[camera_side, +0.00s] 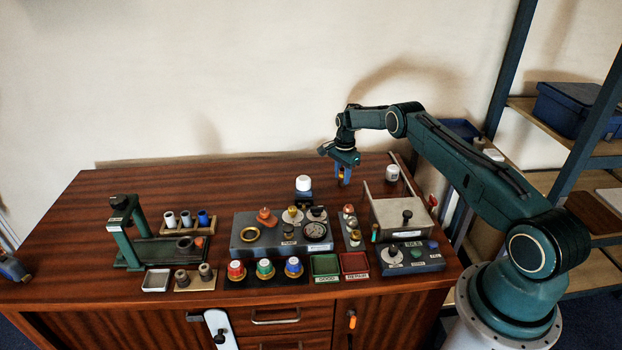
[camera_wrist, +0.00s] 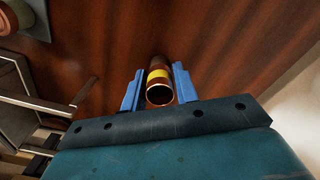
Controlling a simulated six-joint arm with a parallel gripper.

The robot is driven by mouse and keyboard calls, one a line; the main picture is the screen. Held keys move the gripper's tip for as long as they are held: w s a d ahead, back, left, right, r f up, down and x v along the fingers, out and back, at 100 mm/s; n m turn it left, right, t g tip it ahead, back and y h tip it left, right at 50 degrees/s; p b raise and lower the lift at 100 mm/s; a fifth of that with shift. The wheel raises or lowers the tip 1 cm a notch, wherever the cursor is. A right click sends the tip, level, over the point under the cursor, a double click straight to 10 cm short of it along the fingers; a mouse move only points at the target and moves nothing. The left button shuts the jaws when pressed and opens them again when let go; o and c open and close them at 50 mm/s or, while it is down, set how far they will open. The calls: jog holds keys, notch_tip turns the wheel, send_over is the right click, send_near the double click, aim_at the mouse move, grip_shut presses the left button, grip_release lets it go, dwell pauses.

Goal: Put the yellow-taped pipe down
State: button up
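The yellow-taped pipe (camera_wrist: 158,75) is a copper tube with a yellow band, its open end facing the wrist camera. My gripper (camera_wrist: 159,68) has its two blue fingers on either side of the pipe. A narrow gap shows between each finger and the pipe, so the gripper looks open around it. In the side view my gripper (camera_side: 344,178) points down at the back of the wooden table, with a little copper colour between the fingers. Whether the pipe's lower end touches the table is hard to tell.
A white-capped post (camera_side: 303,184) stands left of my gripper, and a white-topped cylinder (camera_side: 392,173) stands to its right. A grey lidded box (camera_side: 402,216) is in front to the right. The back left of the table (camera_side: 180,185) is clear.

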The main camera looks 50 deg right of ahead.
aim_at(343, 169)
jog(key=shift+o, duration=1.4)
jog(key=shift+r, duration=0.2)
notch_tip(343, 169, up, 12)
